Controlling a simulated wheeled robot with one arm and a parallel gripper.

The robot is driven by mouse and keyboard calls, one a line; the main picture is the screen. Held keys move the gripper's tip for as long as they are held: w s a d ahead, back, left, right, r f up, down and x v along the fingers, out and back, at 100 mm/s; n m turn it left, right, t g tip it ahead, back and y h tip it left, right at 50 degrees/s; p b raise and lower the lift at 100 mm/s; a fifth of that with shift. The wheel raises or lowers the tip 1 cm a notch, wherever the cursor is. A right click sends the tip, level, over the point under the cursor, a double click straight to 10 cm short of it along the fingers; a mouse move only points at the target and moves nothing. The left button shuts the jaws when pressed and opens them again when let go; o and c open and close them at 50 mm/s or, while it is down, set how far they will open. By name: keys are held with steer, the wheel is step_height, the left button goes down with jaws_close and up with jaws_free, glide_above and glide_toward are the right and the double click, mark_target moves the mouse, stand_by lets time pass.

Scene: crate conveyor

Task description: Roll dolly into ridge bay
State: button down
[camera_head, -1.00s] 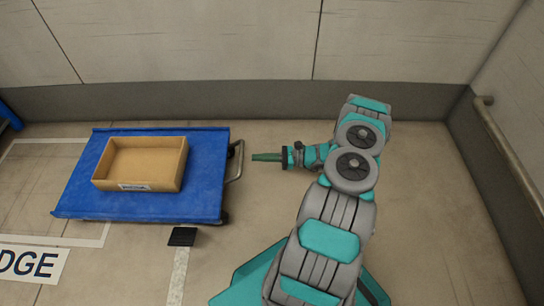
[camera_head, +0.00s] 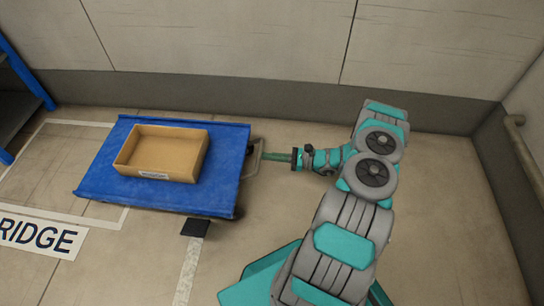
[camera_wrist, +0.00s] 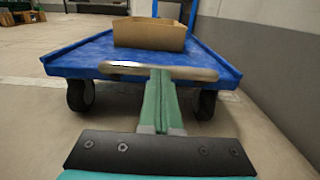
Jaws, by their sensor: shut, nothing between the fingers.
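The blue dolly (camera_head: 100,180) stands with its left part over the white-outlined floor bay (camera_head: 45,127) and its right part outside it. The bay's "RIDGE" label (camera_head: 38,235) lies on the floor at the lower left. A metal handle (camera_head: 249,163) sticks out from the dolly's right end. My gripper (camera_head: 266,156) is shut and empty, its green fingertips at the handle bar. In the wrist view, the fingers (camera_wrist: 160,98) point at the middle of the handle (camera_wrist: 122,68); I cannot tell whether they touch it.
An open tan crate (camera_head: 153,175) sits on the dolly. A black block (camera_head: 195,228) and a white floor strip (camera_head: 187,272) lie in front. A blue-framed rack (camera_head: 28,75) stands far left. A wall runs behind, with a railing (camera_head: 522,150) at the right.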

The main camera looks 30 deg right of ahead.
mark_target(258, 154)
steer(key=shift+x, duration=2.05)
steer(key=shift+a, duration=0.1)
